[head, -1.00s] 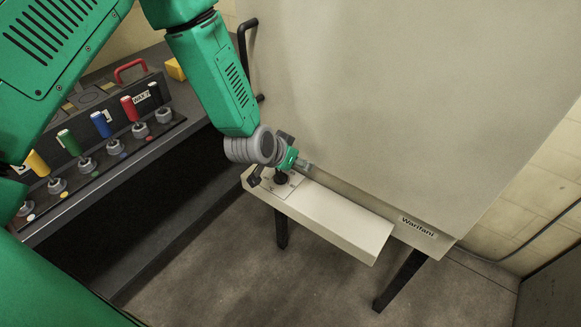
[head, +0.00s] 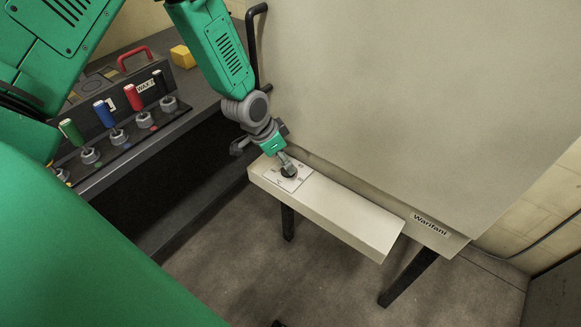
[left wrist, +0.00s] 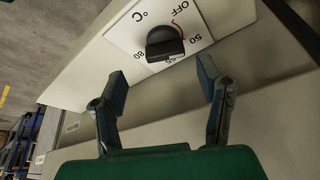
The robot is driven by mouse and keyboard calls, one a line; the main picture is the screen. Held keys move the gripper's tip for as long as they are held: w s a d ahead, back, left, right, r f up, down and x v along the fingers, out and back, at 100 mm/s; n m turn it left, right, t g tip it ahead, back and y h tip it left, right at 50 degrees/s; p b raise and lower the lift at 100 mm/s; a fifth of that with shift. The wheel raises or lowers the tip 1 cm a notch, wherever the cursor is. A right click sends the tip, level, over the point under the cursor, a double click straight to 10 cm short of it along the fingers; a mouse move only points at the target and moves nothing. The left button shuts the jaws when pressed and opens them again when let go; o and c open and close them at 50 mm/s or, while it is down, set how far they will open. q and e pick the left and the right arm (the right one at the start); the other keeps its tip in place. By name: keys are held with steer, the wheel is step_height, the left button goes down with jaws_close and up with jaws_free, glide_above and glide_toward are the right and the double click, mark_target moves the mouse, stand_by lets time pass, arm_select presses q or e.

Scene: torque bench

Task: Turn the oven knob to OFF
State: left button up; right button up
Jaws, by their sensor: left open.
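The oven knob (left wrist: 165,42) is black, on a white dial plate (left wrist: 205,43) marked OFF, 50, 80 and °C with a red arc. Its bar lies roughly crosswise in the left wrist view, and part of the lower scale is hidden behind it. I cannot tell the exact setting. My left gripper (left wrist: 162,80) is open, its two fingers apart on either side below the knob, with nothing between them. In the head view the gripper (head: 285,160) reaches down at the knob (head: 289,171) and partly covers it. My right gripper is not in view.
The pale oven ledge (head: 350,217) runs right from the dial, below the large pale oven front (head: 400,100). A black handle (head: 251,45) stands at its left edge. On the left, a dark bench (head: 190,118) holds several coloured-handled tools and a yellow block (head: 182,57).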

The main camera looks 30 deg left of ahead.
mark_target(286, 172)
arm_select(q)
steer(key=f, duration=0.1)
steer(key=w+f, duration=0.1)
steer(key=f, duration=0.1)
steer(key=a+f, duration=0.1)
steer(key=shift+w+a+f, duration=0.1)
steer(key=shift+w+f, duration=0.05)
steer(key=shift+d, duration=0.75)
steer(key=shift+d+r, duration=0.2)
steer(key=shift+c, duration=0.9)
steer(key=c, duration=0.7)
steer(key=shift+a+f, duration=0.1)
steer(key=shift+a, duration=0.05)
steer(key=shift+c, duration=1.3)
steer(key=shift+a+f, duration=0.15)
steer(key=shift+a, duration=0.35)
steer(key=shift+s+d, duration=0.2)
steer(key=shift+d, duration=0.15)
